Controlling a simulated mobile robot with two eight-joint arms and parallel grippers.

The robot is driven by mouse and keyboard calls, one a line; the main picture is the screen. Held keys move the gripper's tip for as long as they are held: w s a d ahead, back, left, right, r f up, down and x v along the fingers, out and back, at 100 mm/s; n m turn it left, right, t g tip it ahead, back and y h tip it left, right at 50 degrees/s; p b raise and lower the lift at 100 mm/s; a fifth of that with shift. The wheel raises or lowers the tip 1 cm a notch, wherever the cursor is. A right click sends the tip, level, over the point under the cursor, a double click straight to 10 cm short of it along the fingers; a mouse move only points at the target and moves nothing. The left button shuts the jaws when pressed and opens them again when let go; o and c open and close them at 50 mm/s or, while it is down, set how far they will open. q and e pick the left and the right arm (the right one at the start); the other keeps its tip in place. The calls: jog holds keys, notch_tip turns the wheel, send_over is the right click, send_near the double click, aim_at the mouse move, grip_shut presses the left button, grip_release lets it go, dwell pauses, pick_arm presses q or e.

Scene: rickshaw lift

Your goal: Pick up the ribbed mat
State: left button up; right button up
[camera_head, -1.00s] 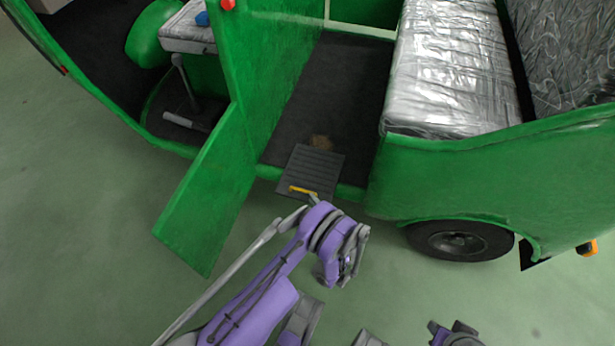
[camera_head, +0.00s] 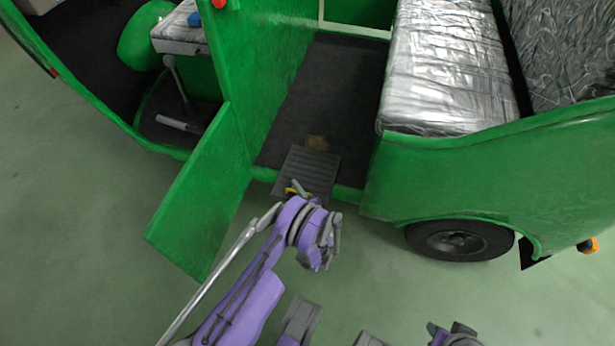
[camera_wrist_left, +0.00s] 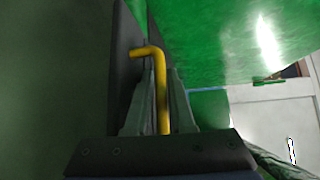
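The ribbed mat (camera_head: 310,165) is a dark grey, grooved panel at the sill of the green vehicle's doorway in the head view. A yellow handle (camera_wrist_left: 162,95) is at its near edge and shows bent in the left wrist view. My left gripper (camera_head: 296,189) is at that near edge. In the left wrist view its two fingers (camera_wrist_left: 160,90) lie on either side of the handle with a narrow gap, and look open. My wrist partly hides the handle in the head view. My right gripper does not show clearly.
The open green door (camera_head: 205,195) hangs left of my left arm. The green side panel and rear wheel (camera_head: 458,240) are to the right. A silver-covered seat (camera_head: 445,70) is inside, beside the dark floor (camera_head: 335,90). Green ground in front is clear.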

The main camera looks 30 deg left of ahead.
pick_arm(q)
jog(key=shift+w+a, duration=0.2)
jog(key=shift+a, duration=0.15)
grip_shut()
dwell(1.2)
